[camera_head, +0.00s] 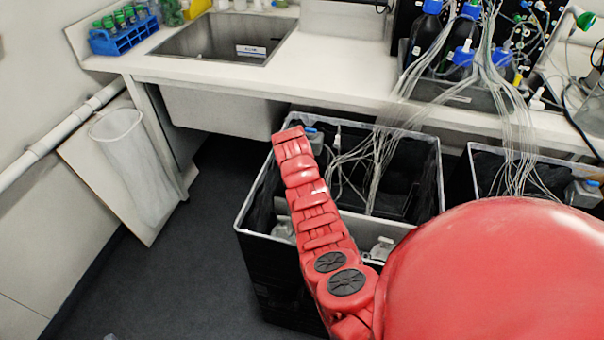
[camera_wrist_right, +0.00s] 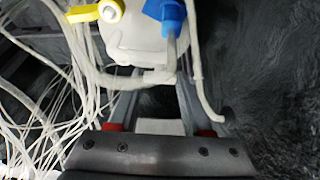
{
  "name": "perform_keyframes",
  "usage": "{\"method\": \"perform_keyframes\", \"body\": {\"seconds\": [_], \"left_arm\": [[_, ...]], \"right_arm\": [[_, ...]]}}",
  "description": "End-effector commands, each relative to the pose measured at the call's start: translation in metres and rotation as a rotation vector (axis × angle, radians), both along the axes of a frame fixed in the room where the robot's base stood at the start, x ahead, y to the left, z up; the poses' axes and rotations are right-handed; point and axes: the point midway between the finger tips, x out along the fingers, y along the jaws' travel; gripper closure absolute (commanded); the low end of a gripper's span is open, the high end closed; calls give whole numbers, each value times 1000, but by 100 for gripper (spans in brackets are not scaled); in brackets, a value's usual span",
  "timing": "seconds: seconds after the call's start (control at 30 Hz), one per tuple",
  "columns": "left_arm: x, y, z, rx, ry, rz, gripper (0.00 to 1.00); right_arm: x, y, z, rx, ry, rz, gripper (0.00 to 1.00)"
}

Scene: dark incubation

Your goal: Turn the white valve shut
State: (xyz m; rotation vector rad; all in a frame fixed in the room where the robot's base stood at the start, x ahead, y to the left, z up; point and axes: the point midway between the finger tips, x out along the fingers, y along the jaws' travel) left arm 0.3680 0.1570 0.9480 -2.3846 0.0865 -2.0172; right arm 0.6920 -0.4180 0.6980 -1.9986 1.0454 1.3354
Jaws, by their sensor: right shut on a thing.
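My right arm reaches in from the lower right in the head view, over a black bin (camera_head: 262,205) on the floor. Its gripper is hidden there by the arm. In the right wrist view, my right gripper (camera_wrist_right: 158,82) has a finger on each side of a small white piece (camera_wrist_right: 158,76), which looks like the white valve, and is shut on it. This piece sits below a white container (camera_wrist_right: 135,40) with a yellow lever (camera_wrist_right: 85,12) and a blue connector (camera_wrist_right: 168,15). The valve's angle cannot be told. My left gripper is not in view.
Thin clear tubes (camera_head: 375,150) hang from the bench into the bin and crowd the left of the wrist view. A second bin (camera_head: 470,175) stands at right. The bench (camera_head: 330,65) with a sink (camera_head: 215,40) is behind.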

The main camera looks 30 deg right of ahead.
Motion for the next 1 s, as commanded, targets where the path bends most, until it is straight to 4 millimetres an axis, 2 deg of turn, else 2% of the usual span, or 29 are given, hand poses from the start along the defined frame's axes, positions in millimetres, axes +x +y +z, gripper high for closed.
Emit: {"method": "perform_keyframes", "body": {"seconds": [0.17,0.2,0.37,0.77,1.0], "left_arm": [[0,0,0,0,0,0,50],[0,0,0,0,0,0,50],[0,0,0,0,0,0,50],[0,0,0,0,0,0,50],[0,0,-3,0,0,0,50]], "right_arm": [[0,0,-1,2,1,0,100],[0,0,-1,2,1,0,47],[0,0,0,1,1,0,20],[0,1,4,0,-1,0,20],[-7,10,30,-2,-4,3,20]]}}
